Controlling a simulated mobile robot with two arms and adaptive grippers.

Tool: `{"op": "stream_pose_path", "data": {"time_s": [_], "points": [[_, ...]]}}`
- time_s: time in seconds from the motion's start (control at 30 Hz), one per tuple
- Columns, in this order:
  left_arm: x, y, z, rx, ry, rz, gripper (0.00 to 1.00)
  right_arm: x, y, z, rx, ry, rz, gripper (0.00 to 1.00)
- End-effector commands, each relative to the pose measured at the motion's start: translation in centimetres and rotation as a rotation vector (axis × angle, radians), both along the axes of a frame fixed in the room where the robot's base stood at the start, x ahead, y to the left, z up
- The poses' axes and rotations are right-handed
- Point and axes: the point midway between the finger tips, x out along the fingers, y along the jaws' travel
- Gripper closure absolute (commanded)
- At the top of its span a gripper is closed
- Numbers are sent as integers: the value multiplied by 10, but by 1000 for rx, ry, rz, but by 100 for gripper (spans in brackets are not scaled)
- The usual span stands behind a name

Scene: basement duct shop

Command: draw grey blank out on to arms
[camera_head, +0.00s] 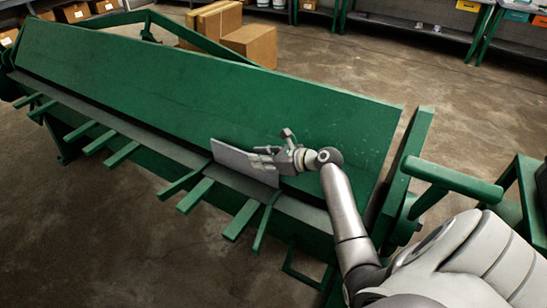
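The grey blank (236,161) is a flat light-grey sheet standing tilted in the green folding machine (200,90), at the machine's front slot. Its lower edge lies along the grey front bed. The green support arms (195,195) stick out from the machine's front edge, below and left of the blank in the picture. My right gripper (262,158) is at the blank's right part, its fingers overlapping the sheet. Whether the fingers pinch the sheet or only lie over it cannot be made out. My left gripper is not in view.
Cardboard boxes (250,43) stand on the floor behind the machine. Green-framed shelves (420,28) line the back wall. A green post with a bar (452,180) stands at the machine's right end. The concrete floor (110,240) in front of the arms is clear.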

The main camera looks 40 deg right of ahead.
Motion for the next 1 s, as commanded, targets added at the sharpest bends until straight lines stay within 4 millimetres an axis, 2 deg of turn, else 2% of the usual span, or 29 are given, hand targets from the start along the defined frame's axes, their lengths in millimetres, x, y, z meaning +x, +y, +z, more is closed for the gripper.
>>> {"op": "stream_pose_path", "data": {"time_s": [0.2, 0.53, 0.57, 0.7, 1.0], "points": [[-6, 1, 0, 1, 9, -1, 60, 16, 7, -7, 0, -1, 0, 80], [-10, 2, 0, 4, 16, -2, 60, 18, 8, -8, 0, 0, 0, 80], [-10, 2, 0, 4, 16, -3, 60, 18, 8, -8, 0, 0, 0, 82], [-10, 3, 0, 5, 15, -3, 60, 18, 7, -8, 0, 0, 0, 100], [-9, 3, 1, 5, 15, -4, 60, 18, 8, -8, 0, 0, 0, 100]]}}
